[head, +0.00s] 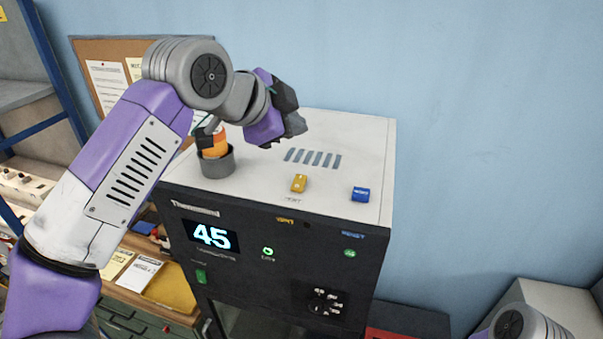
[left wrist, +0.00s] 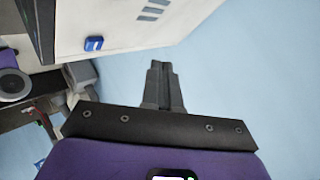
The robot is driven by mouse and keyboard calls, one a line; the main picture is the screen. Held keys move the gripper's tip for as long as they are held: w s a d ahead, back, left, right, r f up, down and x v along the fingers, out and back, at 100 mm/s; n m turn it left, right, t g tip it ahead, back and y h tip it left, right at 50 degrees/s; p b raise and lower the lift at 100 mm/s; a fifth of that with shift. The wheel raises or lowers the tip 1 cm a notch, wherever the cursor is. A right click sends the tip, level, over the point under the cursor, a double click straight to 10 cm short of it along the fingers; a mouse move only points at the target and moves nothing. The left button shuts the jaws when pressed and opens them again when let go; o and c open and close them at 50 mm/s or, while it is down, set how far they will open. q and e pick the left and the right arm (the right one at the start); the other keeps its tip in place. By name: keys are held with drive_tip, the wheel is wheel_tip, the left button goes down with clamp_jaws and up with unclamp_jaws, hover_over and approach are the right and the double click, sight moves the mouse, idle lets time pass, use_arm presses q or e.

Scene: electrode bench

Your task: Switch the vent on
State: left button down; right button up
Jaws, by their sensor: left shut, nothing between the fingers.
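The dark oven-like unit (head: 250,275) has a pale top. A yellow switch (head: 299,183) sits on that top near the front edge, with small lettering by it that I cannot read surely. A yellow marking (head: 285,220) is on the front panel below it. A blue switch (head: 360,194) stands to its right; it also shows in the left wrist view (left wrist: 94,43). My left gripper (head: 296,125) is above the back of the top, apart from both switches. Its fingers (left wrist: 163,85) are shut and empty. My right gripper is out of view.
Slots (head: 313,158) lie behind the yellow switch. A grey cup (head: 217,166) with an orange item stands at the top's left. A blue wall is behind.

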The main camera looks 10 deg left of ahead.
use_arm(q)
drive_tip(key=w, duration=0.1)
hover_over(298, 182)
drive_tip(key=s, duration=0.1)
wheel_tip(298, 182, down, 5)
drive_tip(key=shift+a+f+b, duration=0.1)
drive_tip(key=shift+b, duration=0.25)
drive_tip(key=f+b, duration=0.1)
drive_tip(key=w+f+b, duration=0.1)
drive_tip(key=f, duration=0.1)
drive_tip(key=shift+s+f+b, duration=0.1)
drive_tip(key=shift+f+b, duration=0.3)
drive_tip(key=shift+b, duration=0.1)
idle(1.3)
drive_tip(key=shift+f+b, duration=0.3)
drive_tip(key=shift+f, duration=0.15)
drive_tip(key=shift+f+b, duration=0.3)
drive_tip(key=shift+f, duration=0.05)
idle(0.4)
drive_tip(key=shift+r, duration=0.1)
drive_tip(key=shift+r+p, duration=0.75)
